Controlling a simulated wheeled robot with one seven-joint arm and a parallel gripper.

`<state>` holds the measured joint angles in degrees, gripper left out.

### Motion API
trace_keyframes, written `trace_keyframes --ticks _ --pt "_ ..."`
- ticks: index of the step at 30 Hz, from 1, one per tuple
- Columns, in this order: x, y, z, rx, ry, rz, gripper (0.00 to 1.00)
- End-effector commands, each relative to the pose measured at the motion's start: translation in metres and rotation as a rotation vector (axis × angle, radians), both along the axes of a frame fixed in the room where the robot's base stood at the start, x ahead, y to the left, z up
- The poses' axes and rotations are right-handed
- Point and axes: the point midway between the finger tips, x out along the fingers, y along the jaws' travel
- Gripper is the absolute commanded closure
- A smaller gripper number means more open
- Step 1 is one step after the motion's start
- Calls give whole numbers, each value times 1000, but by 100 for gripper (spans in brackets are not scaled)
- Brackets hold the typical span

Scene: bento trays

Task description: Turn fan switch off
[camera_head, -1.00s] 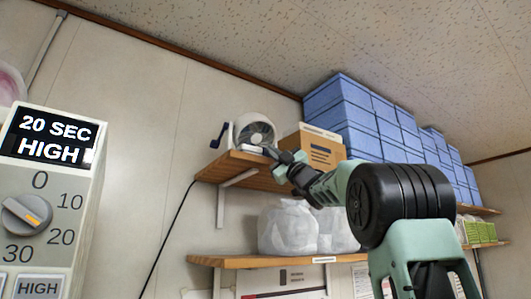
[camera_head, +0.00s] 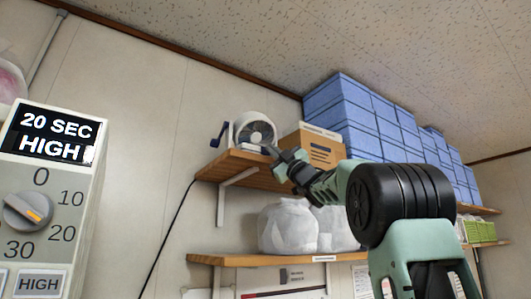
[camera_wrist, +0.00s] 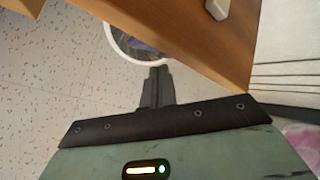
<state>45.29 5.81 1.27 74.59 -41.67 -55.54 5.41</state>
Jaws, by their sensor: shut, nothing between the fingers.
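A small white fan (camera_head: 256,130) with a round grille stands on the upper wooden shelf (camera_head: 233,164) against the wall. A dark blue lever-like part (camera_head: 221,133) shows at its left side; I cannot tell whether this is the switch. My gripper (camera_head: 269,151) is shut and empty, just in front of the fan's lower right at the shelf edge. In the wrist view, my shut fingers (camera_wrist: 158,72) point at a round white rim (camera_wrist: 112,45), partly hidden by the wooden board. I cannot tell whether they touch it.
A cardboard box (camera_head: 316,148) stands right of the fan, close to my gripper. Stacked blue boxes (camera_head: 350,115) fill the space beyond. White bags (camera_head: 287,226) sit on the lower shelf (camera_head: 262,261). A panel with a dial (camera_head: 28,211) reads "20 SEC HIGH" at left.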

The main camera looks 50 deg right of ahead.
Motion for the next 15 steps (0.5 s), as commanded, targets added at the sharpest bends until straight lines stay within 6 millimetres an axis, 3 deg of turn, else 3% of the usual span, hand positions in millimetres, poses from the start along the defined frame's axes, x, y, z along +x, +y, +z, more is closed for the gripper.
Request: trace_keyframes --ticks 15 --pt "-10 1 -1 -1 0 -1 100"
